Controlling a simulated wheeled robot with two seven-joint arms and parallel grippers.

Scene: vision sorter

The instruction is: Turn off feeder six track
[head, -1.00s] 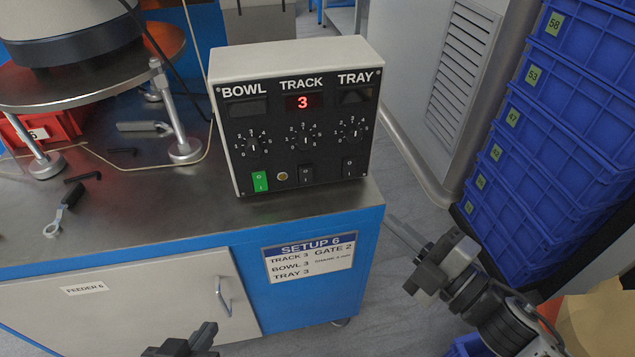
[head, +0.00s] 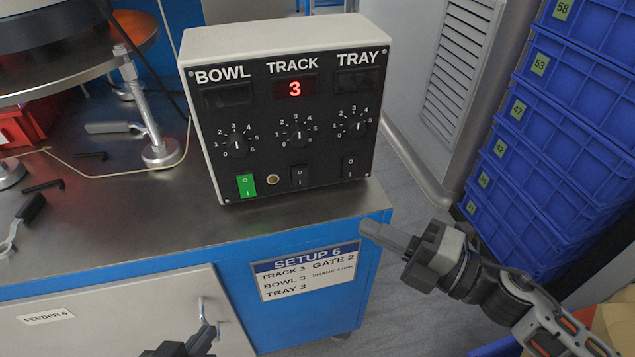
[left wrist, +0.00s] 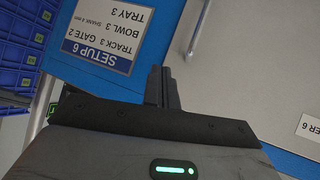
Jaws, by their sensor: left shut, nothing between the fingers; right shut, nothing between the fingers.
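The control box (head: 285,110) stands upright on the steel bench top, with sections marked BOWL, TRACK and TRAY. The TRACK display (head: 295,89) is lit with a red 3; the BOWL and TRAY displays are dark. Under TRACK is a dial (head: 297,132) and a black rocker switch (head: 299,177). The BOWL rocker (head: 246,185) is green, the TRAY rocker (head: 350,167) black. My right gripper (head: 372,231) is shut and empty, below and right of the box, apart from it. My left gripper (head: 208,336) is shut and empty before the cabinet front; it also shows in the left wrist view (left wrist: 162,75).
A small round button (head: 273,180) sits between the BOWL and TRACK rockers. The SETUP 6 label (head: 305,271) and FEEDER 6 door (head: 110,315) are on the bench front. Blue crates (head: 545,130) stack at the right.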

